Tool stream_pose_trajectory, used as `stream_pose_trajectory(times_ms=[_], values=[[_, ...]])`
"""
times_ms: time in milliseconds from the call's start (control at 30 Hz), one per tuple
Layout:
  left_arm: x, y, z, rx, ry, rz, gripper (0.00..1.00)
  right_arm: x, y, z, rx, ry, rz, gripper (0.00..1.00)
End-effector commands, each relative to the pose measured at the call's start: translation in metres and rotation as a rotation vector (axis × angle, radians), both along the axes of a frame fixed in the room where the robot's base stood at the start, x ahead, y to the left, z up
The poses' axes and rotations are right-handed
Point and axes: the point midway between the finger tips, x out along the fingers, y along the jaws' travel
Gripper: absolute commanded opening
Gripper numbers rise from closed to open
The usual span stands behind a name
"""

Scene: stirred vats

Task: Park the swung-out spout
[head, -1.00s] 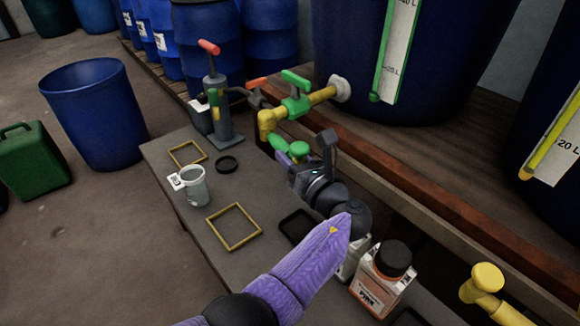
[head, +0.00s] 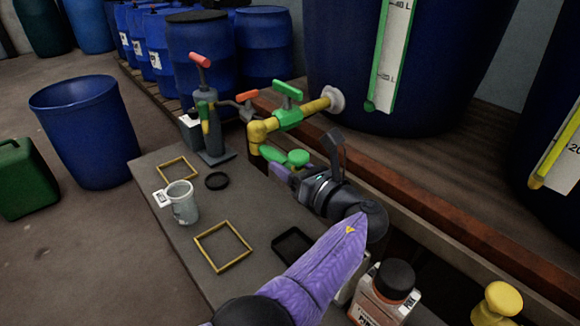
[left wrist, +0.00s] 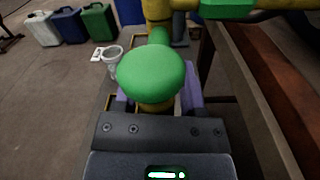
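The spout (head: 258,130) is a yellow pipe elbow below a green valve handle (head: 288,106), on a pipe from the large blue vat (head: 420,70). A green arm with a round green knob (head: 298,158) sticks out from its lower end towards me. My left gripper (head: 283,170) has purple fingers at the knob. In the left wrist view the round green knob (left wrist: 151,72) covers much of the space between the fingers (left wrist: 156,100). The fingers stand apart on either side of the yellow stem beneath it, with small gaps. The knob hides the fingertips. My right gripper is out of view.
A black-capped bottle (head: 385,292) stands near my forearm. A wooden ledge (head: 440,213) runs along the right.

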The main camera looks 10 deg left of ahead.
Motion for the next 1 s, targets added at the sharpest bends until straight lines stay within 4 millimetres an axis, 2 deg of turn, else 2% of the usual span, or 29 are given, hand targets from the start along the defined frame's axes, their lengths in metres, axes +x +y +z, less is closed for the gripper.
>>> stream_pose_trajectory(times_ms=[33,100,433,633,800,1000], values=[[0.000,0.000,0.000,0.000,0.000,0.000,0.64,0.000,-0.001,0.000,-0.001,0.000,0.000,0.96],[0.000,0.000,0.000,0.000,0.001,0.001,0.74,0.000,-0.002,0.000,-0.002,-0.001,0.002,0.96],[-0.004,-0.005,0.001,0.000,0.003,0.000,0.74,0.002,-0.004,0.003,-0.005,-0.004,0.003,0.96],[-0.029,-0.039,0.002,0.003,-0.001,-0.003,0.74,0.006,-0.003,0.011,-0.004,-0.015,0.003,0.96],[-0.047,-0.063,-0.003,0.002,0.000,0.000,0.74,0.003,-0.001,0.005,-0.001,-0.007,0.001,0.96],[-0.059,-0.078,-0.002,0.001,0.001,0.002,0.74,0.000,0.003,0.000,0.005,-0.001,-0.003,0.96]])
